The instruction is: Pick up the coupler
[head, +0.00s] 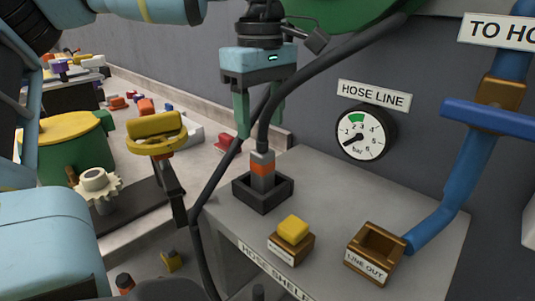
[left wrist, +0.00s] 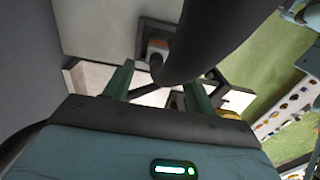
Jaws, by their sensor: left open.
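The coupler (head: 262,171) is a grey block with an orange band, upright in a dark square holder (head: 263,194) on the hose shelf (head: 330,195). A thick black hose (head: 300,78) rises from its top. My left gripper (head: 258,125) is open, pointing down just above the coupler, with its green fingers on either side of the hose in the head view. In the left wrist view the coupler (left wrist: 158,46) lies beyond the open fingertips, partly hidden by the hose (left wrist: 195,45). My right gripper is not in view.
A brown box with a yellow block (head: 293,229) and an open brown box marked LINE OUT (head: 368,268) stand at the shelf's front. A blue pipe (head: 450,195) rises at the right. A pressure gauge (head: 362,135) is on the wall behind.

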